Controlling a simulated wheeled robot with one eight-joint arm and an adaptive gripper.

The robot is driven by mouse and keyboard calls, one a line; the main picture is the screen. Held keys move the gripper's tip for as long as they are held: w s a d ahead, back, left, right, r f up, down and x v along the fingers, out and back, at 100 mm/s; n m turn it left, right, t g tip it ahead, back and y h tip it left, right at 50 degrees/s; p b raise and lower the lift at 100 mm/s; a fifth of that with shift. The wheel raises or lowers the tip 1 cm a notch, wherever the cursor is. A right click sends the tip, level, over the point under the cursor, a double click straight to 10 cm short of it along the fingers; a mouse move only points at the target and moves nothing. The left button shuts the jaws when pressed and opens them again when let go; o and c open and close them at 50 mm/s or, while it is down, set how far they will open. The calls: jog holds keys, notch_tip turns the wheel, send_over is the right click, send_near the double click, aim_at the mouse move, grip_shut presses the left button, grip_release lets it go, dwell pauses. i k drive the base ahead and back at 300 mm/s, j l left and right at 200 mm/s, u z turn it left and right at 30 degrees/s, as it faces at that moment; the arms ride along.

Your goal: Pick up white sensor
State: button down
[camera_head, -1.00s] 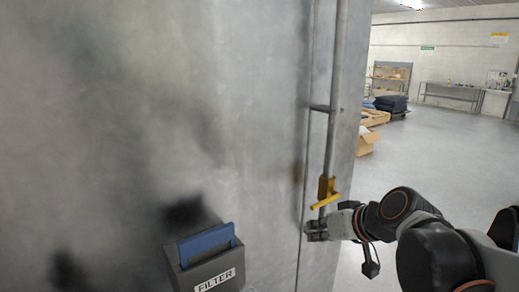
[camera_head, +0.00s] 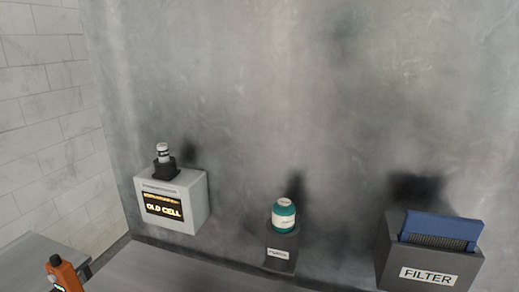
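A small white-topped cylinder with dark bands (camera_head: 163,153) stands upright in a black holder (camera_head: 164,171). The holder sits on a light grey box labelled "OLD CELL" (camera_head: 198,205), at the left of the metal wall. This cylinder may be the white sensor; I cannot tell for sure. My gripper is not in view.
A teal bottle with a whitish cap (camera_head: 284,216) stands on a small grey holder (camera_head: 281,254). A "FILTER" box (camera_head: 387,268) with a blue filter (camera_head: 440,228) is at right. An orange device (camera_head: 63,275) is at lower left by a grey surface (camera_head: 28,262).

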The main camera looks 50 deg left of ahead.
aim_at(162, 148)
jog(key=u, duration=2.55)
